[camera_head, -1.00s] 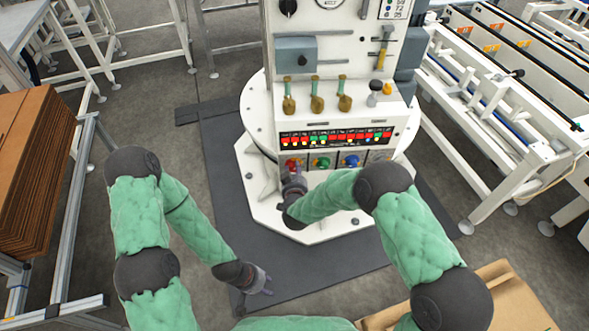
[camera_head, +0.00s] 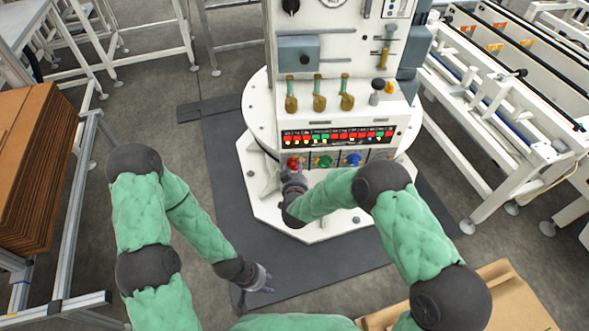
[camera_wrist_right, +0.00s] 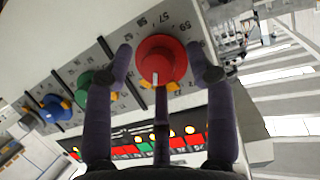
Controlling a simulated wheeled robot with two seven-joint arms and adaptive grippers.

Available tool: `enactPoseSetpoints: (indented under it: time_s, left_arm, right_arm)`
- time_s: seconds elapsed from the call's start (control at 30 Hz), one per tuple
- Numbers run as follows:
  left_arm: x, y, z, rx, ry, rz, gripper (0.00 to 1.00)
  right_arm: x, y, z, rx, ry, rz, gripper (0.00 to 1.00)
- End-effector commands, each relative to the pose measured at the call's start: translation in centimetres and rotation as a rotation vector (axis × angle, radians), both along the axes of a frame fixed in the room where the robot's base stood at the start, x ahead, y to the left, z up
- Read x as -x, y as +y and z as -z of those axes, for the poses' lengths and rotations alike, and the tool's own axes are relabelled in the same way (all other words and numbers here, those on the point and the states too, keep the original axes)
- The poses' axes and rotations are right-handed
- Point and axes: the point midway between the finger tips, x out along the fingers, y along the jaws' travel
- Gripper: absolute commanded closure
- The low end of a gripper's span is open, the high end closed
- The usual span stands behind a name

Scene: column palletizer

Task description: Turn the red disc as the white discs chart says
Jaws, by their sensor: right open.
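The red disc (camera_wrist_right: 161,60) is a round knob with a short white mark on its edge, on a grey plate with printed numbers. It also shows at the left end of the knob row in the head view (camera_head: 292,162), partly covered by my gripper. My right gripper (camera_wrist_right: 166,63) is open, with one finger on each side of the red disc; I cannot tell whether they touch it. My left gripper (camera_head: 262,281) hangs low over the floor, away from the machine; its fingers are too small to read. A small white chart (camera_head: 397,8) is cut off at the top edge, unreadable.
A green knob (camera_head: 323,160) and a blue knob (camera_head: 352,159) sit right of the red disc. A lit red and green display strip (camera_head: 338,136) runs above them. Several brass-coloured handles (camera_head: 318,103) stand higher up. Brown cardboard (camera_head: 28,165) is stacked at left.

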Motion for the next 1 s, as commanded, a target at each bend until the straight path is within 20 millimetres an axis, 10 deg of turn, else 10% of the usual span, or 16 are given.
enactPoseSetpoints:
  time_s: [1.0]
  left_arm:
    - [0.0,0.0,0.0,0.000,0.000,0.000,0.60]
  right_arm:
    - [11.3,-0.2,-3.9,0.000,-0.001,-0.001,0.45]
